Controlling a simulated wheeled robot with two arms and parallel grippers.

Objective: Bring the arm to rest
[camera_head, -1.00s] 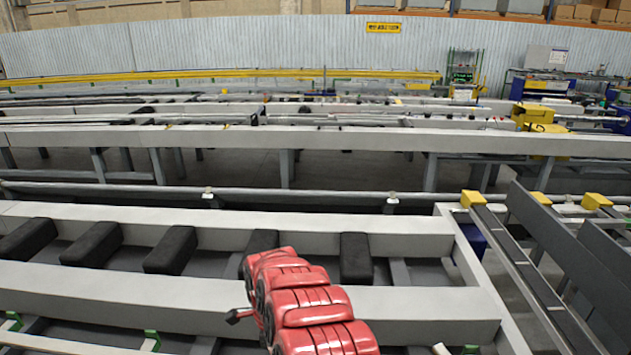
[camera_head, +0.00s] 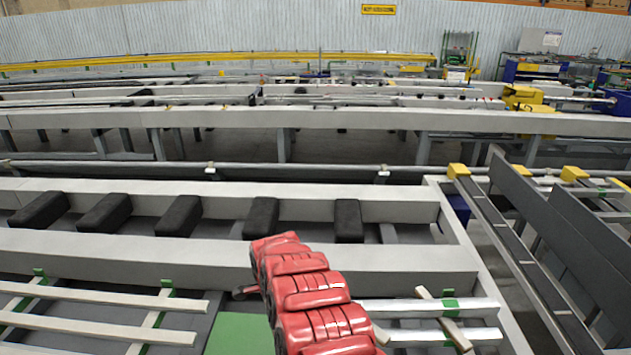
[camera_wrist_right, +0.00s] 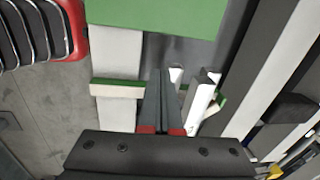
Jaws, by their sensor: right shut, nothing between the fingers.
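My right arm shows as a red, segmented shape rising from the bottom centre of the head view, over the near part of the runout table (camera_head: 380,285). A small dark part juts out at its left; I cannot tell from the head view what it is. In the right wrist view my right gripper (camera_wrist_right: 161,75) has its two grey fingers together, with red bands at their base and nothing between them. It hangs above pale bars and a grey surface, apparently without touching them. My left gripper is in neither view.
A green panel (camera_head: 238,335) lies beside my arm, and it also shows in the wrist view (camera_wrist_right: 160,15). Pale bars (camera_head: 90,325) lie at the left. Several black blocks (camera_head: 180,216) line the frame behind. Dark rails with yellow caps (camera_head: 458,171) stand at the right.

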